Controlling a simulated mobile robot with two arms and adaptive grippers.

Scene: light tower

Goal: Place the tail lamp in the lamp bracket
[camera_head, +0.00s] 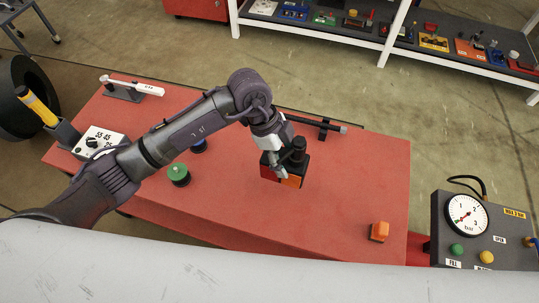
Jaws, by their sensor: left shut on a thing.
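The tail lamp (291,181), a dark box with red and orange faces, is near the middle of the red table. My left gripper (285,158) points down at its top and is shut on it; the fingers hide part of the lamp. I cannot tell whether the lamp touches the table or hangs just above it. I cannot make out a lamp bracket for certain. A dark bar on a small black stand (323,129) lies behind the gripper. My right gripper is not in view.
The red table (345,195) is bare right of the lamp, up to a small orange block (379,231). A gauge panel (480,230) is at right.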

